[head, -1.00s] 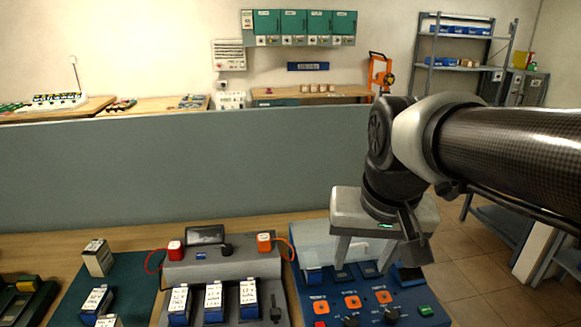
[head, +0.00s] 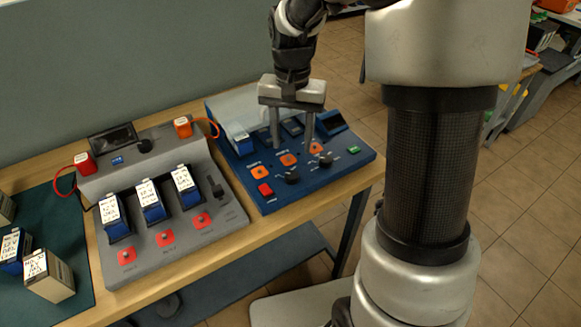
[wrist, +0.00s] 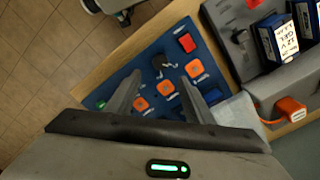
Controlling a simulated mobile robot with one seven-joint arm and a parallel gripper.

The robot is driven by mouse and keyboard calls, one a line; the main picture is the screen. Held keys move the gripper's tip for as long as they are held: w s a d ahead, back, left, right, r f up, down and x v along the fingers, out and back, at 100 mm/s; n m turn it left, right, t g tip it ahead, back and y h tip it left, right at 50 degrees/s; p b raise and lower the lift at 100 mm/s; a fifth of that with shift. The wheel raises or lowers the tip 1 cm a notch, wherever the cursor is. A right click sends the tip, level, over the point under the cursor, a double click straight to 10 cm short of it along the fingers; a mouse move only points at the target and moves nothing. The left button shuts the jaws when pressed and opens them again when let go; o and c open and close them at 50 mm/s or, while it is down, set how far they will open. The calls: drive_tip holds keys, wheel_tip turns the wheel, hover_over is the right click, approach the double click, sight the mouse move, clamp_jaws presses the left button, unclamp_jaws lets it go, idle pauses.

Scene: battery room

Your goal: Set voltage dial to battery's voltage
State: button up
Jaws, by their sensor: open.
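The blue panel (head: 330,178) carries two black dials, one left (head: 292,177) and one right (head: 326,160); their labels are too small to read, so I cannot tell which sets voltage. A blue battery (head: 240,140) stands in the panel's left slot; its label is not legible. My gripper (head: 291,143) is open and empty, pointing down over the panel behind the dials. In the wrist view one dial (wrist: 160,62) shows between the fingertips (wrist: 161,78); the other seems hidden by a finger.
Orange buttons, a red button (head: 265,189) and a green button (head: 353,149) sit on the panel. The grey rack (head: 190,253) to its left holds several labelled batteries; one reads 12 V GEL in the wrist view (wrist: 287,42). More batteries lie on a green mat (head: 80,290).

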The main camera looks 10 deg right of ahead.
sight(292, 174)
wheel_tip(292, 174, down, 11)
drive_tip(key=shift+r+b, duration=0.2)
drive_tip(key=shift+b, duration=0.3)
drive_tip(key=c, duration=1.1)
drive_tip(key=shift+o, duration=0.2)
